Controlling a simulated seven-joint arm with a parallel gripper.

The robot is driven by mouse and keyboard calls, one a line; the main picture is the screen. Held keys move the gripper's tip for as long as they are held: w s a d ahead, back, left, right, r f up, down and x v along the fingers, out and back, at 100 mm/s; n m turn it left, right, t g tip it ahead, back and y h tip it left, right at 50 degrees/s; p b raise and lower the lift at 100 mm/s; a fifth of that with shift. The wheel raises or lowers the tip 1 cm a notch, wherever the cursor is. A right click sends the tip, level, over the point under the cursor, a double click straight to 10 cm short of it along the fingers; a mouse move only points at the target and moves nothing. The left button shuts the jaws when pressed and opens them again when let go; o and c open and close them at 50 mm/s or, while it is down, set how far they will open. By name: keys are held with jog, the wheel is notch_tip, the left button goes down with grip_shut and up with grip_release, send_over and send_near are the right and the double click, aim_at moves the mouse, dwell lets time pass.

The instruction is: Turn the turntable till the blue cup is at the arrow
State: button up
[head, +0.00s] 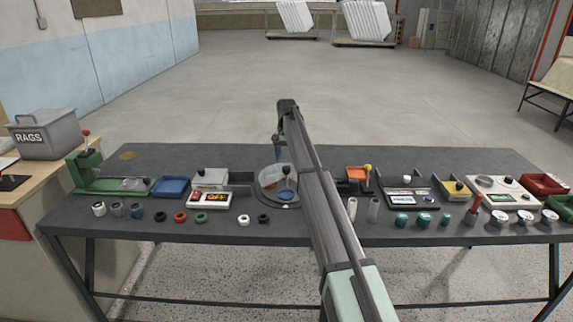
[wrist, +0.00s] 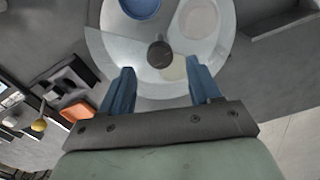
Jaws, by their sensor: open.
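The turntable (head: 268,190) is a round pale disc on the dark table, partly hidden by my arm in the head view. In the wrist view the turntable (wrist: 110,50) fills the upper middle. A dark round knob (wrist: 160,54) stands near its middle. The blue cup (wrist: 141,7) is at the top edge of the wrist view, and it shows on the near side of the disc in the head view (head: 286,195). A greyish-white cup (wrist: 195,18) sits to its right. My gripper (wrist: 161,83) is open and empty above the disc, its blue fingers either side of the knob's line. I cannot make out the arrow.
Small rings and cylinders line the table's front edge. Open floor lies beyond the table.

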notch_tip(320, 180, up, 10)
dwell(0.4)
